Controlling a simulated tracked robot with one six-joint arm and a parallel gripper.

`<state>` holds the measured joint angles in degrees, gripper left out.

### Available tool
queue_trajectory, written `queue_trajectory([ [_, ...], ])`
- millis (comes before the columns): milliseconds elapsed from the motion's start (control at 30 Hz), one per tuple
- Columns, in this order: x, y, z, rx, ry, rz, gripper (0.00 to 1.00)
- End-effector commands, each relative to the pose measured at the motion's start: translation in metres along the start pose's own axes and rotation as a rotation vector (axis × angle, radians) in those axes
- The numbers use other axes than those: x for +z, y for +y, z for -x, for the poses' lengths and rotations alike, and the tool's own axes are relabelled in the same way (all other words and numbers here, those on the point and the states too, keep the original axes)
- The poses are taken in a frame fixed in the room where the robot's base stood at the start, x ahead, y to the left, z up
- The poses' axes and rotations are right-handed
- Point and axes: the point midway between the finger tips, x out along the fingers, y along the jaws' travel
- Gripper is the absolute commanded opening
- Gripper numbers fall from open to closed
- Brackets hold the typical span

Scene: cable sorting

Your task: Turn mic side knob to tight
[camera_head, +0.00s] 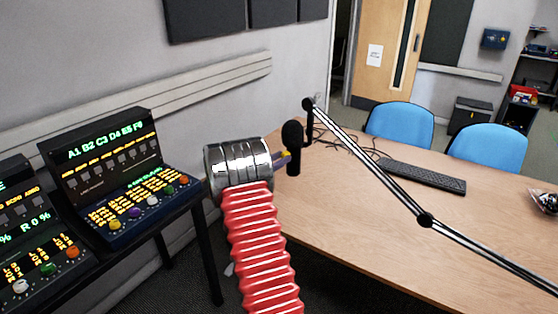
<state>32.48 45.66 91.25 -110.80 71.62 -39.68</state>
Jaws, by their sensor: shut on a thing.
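The black microphone (293,150) hangs upright from the end of a boom arm (370,158) over the table's left edge. My gripper (284,159) is at the microphone's left side, just past the silver wrist of my arm. Its small fingers are shut and meet the mic's side. The side knob is hidden at the fingertips, so its turn position cannot be read.
The wooden table (340,235) holds a keyboard (422,176) and loose dark cables (340,140). A mixing console (128,205) stands to the left. Blue chairs (400,124) are behind the table. The boom arm crosses the table towards the lower right.

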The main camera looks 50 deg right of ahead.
Motion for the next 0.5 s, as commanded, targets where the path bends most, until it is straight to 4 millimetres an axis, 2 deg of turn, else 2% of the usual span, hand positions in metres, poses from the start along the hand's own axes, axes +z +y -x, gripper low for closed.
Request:
queue_trajectory([
  [200,0.0001,0.0001,0.0001,0.000,0.000,0.000,0.03],
  [233,0.0001,0.0006,0.0047,0.002,0.000,0.000,0.03],
  [500,0.0001,0.0002,0.0002,0.001,0.000,-0.024,0.03],
])
